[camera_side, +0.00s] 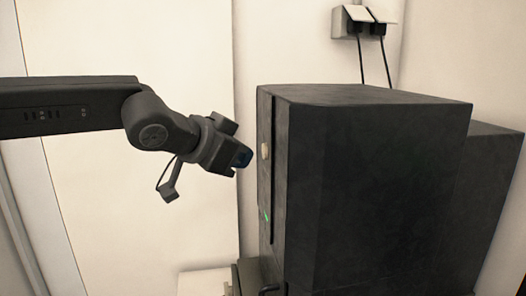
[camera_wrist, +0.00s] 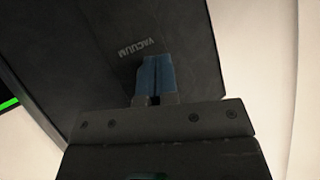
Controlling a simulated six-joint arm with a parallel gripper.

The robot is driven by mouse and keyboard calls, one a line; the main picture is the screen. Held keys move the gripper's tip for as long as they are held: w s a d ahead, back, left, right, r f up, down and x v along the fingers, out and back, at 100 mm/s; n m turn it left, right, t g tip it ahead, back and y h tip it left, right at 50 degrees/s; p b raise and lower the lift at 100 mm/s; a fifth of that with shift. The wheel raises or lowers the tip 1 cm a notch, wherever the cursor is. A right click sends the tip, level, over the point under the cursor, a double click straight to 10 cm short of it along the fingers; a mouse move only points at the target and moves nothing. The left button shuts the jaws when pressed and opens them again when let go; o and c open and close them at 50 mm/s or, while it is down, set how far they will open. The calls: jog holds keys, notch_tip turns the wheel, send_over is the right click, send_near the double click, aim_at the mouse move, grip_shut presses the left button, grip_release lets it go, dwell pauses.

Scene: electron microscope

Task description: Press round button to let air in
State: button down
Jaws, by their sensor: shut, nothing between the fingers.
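The round button (camera_side: 265,151) is a pale knob on the front panel of the dark microscope cabinet (camera_side: 375,190) in the side view. My gripper (camera_side: 242,158) is shut and empty, a short gap to the left of the button and at about its height. In the wrist view the blue fingertips (camera_wrist: 156,78) are together in front of the dark panel (camera_wrist: 185,45). The word "VACUUM" shows upside down on the panel just beyond the fingertips. The button does not show in the wrist view; it may be hidden behind the fingers.
A green light (camera_side: 266,215) glows lower on the front panel; a green strip (camera_wrist: 8,103) shows at the left of the wrist view. A wall socket with cables (camera_side: 362,25) is behind the cabinet. The space left of the panel, below my arm, is free.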

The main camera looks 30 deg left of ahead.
jog(key=shift+w, duration=0.1)
dwell(0.3)
jog(key=shift+w+d, duration=0.2)
jog(key=shift+d, duration=0.1)
jog(key=shift+w+d, duration=0.25)
dwell(0.7)
jog(key=shift+s+a, duration=0.1)
dwell(0.3)
jog(key=shift+s+a, duration=0.45)
jog(key=shift+s+a, duration=1.75)
jog(key=shift+a, duration=0.05)
